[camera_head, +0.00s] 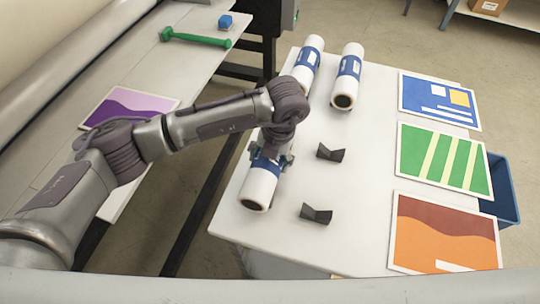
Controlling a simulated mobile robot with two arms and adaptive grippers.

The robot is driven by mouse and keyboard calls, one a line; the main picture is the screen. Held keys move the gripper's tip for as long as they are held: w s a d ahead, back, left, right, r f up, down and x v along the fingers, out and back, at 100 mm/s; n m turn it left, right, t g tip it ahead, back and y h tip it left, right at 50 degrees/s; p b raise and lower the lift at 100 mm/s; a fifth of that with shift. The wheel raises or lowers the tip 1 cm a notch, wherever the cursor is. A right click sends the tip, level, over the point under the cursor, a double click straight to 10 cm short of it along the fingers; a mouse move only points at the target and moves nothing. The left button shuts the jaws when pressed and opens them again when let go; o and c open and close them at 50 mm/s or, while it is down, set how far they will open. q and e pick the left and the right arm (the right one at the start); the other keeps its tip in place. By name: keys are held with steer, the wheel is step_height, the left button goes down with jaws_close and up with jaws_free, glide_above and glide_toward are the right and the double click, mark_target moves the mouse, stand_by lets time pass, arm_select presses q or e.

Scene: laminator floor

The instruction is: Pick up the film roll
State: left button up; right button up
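One film roll (261,186), white with a blue band, lies on the white table (350,195) near its left edge. My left gripper (270,160) is over this roll, pointing down, with its fingers at either side of the blue band. The arm and wrist hide the roll's far end. I cannot tell whether the fingers press on it. Two more film rolls, also white with blue bands, lie at the back: one at the back left (308,66) and one to its right (347,76). My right gripper is not in view.
Two small black holders (330,152) (316,213) stand mid-table. Blue (438,98), green (444,158) and orange (444,233) prints lie at right. A blue bin (503,190) stands beyond. The left bench holds a purple print (130,104), green tool (195,38) and blue block (225,22).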

arm_select(q)
steer(key=c, duration=0.7)
steer(key=shift+w+r, duration=0.1)
